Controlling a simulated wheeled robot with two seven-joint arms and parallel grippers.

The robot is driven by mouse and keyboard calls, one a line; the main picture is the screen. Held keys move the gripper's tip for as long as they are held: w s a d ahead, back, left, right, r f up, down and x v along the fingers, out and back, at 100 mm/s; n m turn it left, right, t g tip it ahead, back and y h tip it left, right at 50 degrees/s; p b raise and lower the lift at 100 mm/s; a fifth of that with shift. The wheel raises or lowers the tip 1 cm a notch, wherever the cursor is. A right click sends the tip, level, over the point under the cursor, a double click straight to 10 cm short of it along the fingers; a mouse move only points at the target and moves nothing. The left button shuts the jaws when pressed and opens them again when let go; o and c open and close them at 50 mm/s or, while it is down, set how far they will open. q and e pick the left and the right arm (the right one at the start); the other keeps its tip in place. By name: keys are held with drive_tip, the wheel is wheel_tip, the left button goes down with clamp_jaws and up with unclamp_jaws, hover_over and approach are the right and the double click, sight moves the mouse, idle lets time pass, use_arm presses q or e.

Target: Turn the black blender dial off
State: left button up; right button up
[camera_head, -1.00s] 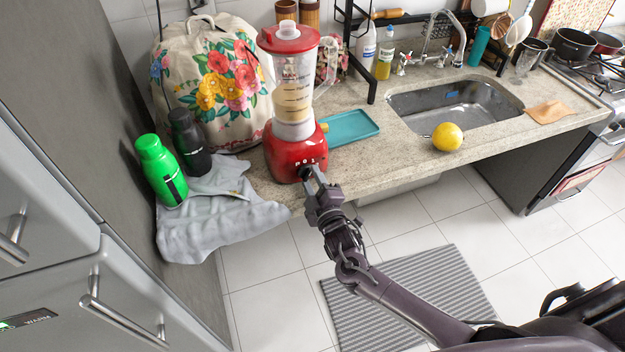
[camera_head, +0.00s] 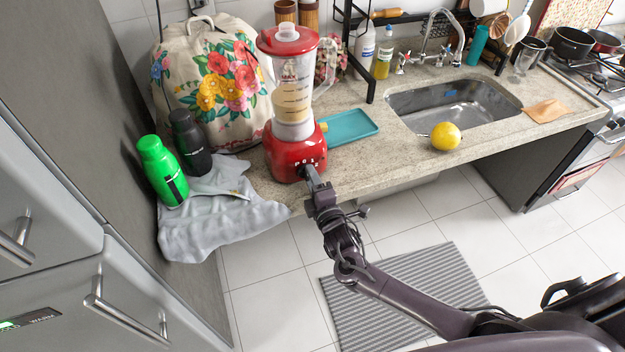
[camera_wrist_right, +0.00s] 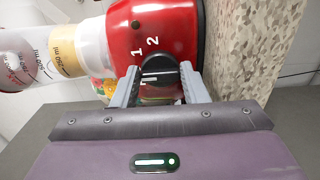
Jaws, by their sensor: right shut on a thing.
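The red blender (camera_head: 294,150) stands upright on the counter near its front edge, with a clear jug holding some pale liquid and a red lid. Its black dial (camera_wrist_right: 158,72) is on the front of the base, and the wrist view shows the marks 1 and 2 beside it. A light line shows on the dial's face. My right gripper (camera_head: 312,172) reaches the blender's front, and in the wrist view its two fingers (camera_wrist_right: 159,88) are shut on the dial from both sides. In the head view the gripper mostly hides the dial. My left gripper is not in view.
A teal tray (camera_head: 350,128) lies right of the blender. A green bottle (camera_head: 160,170), a dark bottle (camera_head: 188,142) and a grey cloth (camera_head: 215,215) are to the left, before a floral bag (camera_head: 215,85). A yellow fruit (camera_head: 446,136) sits before the sink (camera_head: 400,112).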

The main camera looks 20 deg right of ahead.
drive_tip(key=o, duration=1)
drive_tip(key=shift+s, duration=0.1)
drive_tip(key=shift+f, duration=0.15)
